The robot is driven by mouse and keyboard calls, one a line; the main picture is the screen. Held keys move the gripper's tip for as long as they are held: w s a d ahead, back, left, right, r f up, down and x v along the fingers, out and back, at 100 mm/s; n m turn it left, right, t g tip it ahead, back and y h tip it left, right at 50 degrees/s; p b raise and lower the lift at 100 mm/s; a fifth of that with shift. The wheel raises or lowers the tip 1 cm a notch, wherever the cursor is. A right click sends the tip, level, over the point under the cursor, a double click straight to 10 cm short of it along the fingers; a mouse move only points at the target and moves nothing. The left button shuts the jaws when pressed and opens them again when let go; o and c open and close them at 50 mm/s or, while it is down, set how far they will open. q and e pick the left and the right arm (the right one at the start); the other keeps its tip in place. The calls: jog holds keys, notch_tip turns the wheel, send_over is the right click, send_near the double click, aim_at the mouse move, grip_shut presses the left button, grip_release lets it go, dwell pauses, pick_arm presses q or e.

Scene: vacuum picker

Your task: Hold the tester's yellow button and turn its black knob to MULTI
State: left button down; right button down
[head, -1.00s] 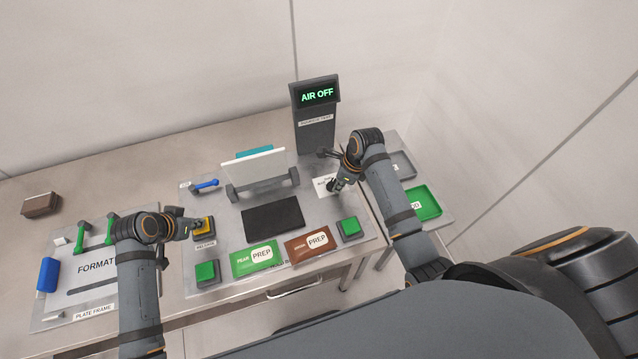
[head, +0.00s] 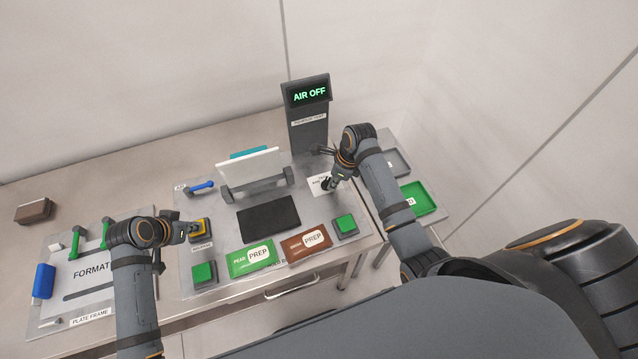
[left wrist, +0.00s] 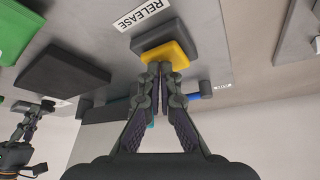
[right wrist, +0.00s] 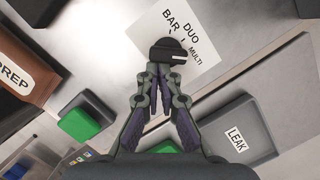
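The yellow button (head: 199,226) sits on a dark base by the RELEASE label. It also shows in the left wrist view (left wrist: 165,55). My left gripper (left wrist: 161,72) is shut, its fingertips together at the button's edge, apparently touching it. The black knob (right wrist: 168,49) stands on a white card marked BAR, DUO and MULTI (right wrist: 195,55). Its white line lies on the side towards MULTI. My right gripper (right wrist: 158,73) has its fingertips close together right at the knob; they look shut, and contact is unclear. In the head view the right gripper (head: 329,184) largely hides the knob.
A black pad (head: 268,216), green buttons (head: 204,274) and PREP packs (head: 307,243) lie between the arms. Grey LEAK and green trays (head: 418,198) stand to the right. The FORMAT plate (head: 85,272) is at left.

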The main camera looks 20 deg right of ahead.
pick_arm(q)
jog(key=shift+s+f, duration=0.1)
jog(key=shift+f, duration=0.05)
pick_arm(e)
jog(key=shift+w+r, duration=0.35)
jog(key=shift+w, duration=0.2)
pick_arm(q)
jog(key=shift+a, duration=0.1)
pick_arm(e)
jog(key=shift+s+d, duration=0.15)
pick_arm(q)
jog(key=shift+w+a+f, duration=0.1)
jog(key=shift+w+a, duration=0.05)
jog(key=shift+w, duration=0.1)
pick_arm(e)
jog(key=s+d, duration=0.1)
jog(key=s, duration=0.1)
jog(key=s+d, duration=0.1)
jog(key=d, duration=0.1)
jog(key=shift+s+r, duration=0.35)
jog(key=v, duration=0.8)
jog(key=shift+s+r, duration=0.3)
jog(key=shift+s, duration=0.05)
